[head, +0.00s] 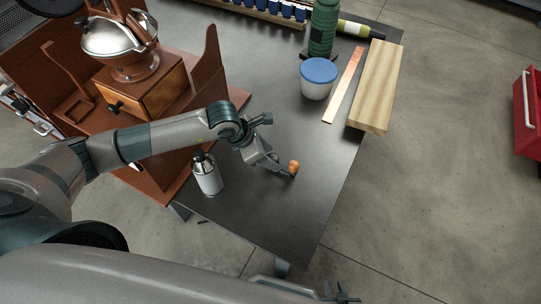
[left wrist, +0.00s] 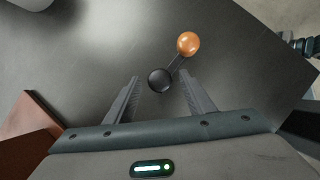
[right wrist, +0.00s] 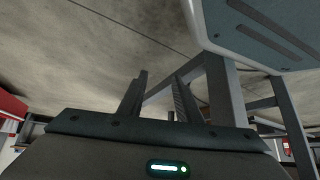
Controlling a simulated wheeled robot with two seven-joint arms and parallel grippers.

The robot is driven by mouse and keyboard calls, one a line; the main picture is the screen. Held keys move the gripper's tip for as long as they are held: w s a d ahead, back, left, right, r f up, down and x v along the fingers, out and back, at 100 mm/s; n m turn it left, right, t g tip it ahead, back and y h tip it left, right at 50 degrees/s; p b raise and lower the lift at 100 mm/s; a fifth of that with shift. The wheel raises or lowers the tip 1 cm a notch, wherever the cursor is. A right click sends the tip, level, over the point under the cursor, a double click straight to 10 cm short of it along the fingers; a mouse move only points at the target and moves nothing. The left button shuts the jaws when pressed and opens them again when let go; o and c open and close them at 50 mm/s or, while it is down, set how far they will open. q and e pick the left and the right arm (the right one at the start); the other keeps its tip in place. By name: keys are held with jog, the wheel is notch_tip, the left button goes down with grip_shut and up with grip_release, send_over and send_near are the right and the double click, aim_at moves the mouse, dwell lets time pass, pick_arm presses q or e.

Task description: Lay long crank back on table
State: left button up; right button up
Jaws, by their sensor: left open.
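The long crank has an orange ball knob, a thin dark rod and a round black end. In the left wrist view the crank (left wrist: 188,44) is over the dark tabletop, its black end between or just below my left fingertips and its knob beyond them. In the head view the crank's knob (head: 294,167) shows near the table's right edge; the rest is mostly hidden by my gripper. My left gripper (head: 281,168) is open around the black end, with gaps to both fingers (left wrist: 160,80). My right gripper (right wrist: 160,76) is open and empty, below the table's front edge.
On the table (head: 262,215) a silver bottle (head: 207,174) stands left of my left gripper. A brown stand with a grinder (head: 135,60) fills the left. A blue-lidded tub (head: 319,78), copper strip (head: 345,86), wooden block (head: 377,85) and green bottle (head: 323,28) are farther back.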

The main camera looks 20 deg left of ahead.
pick_arm(q)
jog(key=b+v, duration=0.1)
jog(key=v, duration=1)
dwell(0.6)
